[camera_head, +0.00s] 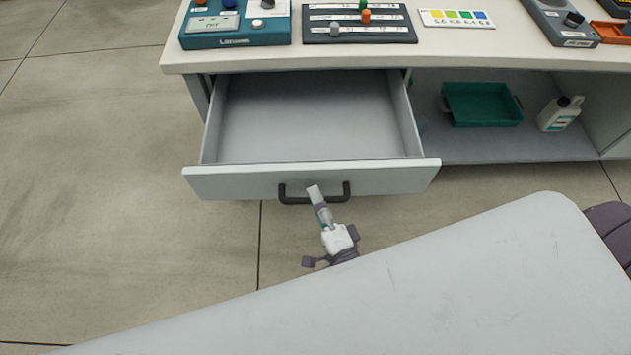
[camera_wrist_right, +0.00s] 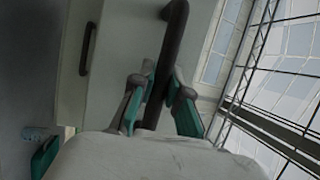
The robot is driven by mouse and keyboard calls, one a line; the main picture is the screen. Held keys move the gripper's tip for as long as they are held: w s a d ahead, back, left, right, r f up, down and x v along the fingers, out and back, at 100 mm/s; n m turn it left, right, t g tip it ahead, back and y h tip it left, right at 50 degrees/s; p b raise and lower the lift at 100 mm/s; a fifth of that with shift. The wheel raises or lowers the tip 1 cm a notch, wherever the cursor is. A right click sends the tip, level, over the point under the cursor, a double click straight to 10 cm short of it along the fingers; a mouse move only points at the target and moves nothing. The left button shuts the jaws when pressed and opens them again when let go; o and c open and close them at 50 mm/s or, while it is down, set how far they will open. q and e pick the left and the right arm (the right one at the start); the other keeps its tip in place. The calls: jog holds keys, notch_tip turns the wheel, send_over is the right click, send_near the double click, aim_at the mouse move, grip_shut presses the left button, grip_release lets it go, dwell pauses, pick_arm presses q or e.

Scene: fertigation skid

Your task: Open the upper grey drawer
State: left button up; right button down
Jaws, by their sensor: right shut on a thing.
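The upper grey drawer (camera_head: 225,184) is pulled well out from under the bench in the head view. Its inside is empty. A dark bar handle (camera_head: 289,197) is fixed to its front. My right gripper (camera_head: 314,192) is at the middle of this handle. In the right wrist view the handle (camera_wrist_right: 174,40) runs between the two fingers of the gripper (camera_wrist_right: 162,90), which is shut on it. A second dark handle (camera_wrist_right: 87,50) shows on a panel at the left of that view. My left gripper is not in view.
The bench top (camera_head: 450,52) carries a teal meter (camera_head: 236,38), a dark panel with knobs (camera_head: 358,34) and a colour card (camera_head: 456,19). A green tray (camera_head: 482,105) and a white bottle (camera_head: 558,114) stand on the open shelf at right. The floor at left is clear.

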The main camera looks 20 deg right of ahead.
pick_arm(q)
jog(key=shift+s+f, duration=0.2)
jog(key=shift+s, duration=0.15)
pick_arm(e)
jog(key=shift+s+a, duration=0.1)
jog(key=shift+s, duration=0.25)
jog(key=c, duration=1.1)
grip_release()
jog(key=shift+c, duration=0.2)
jog(key=v, duration=1.2)
jog(key=shift+f, duration=0.1)
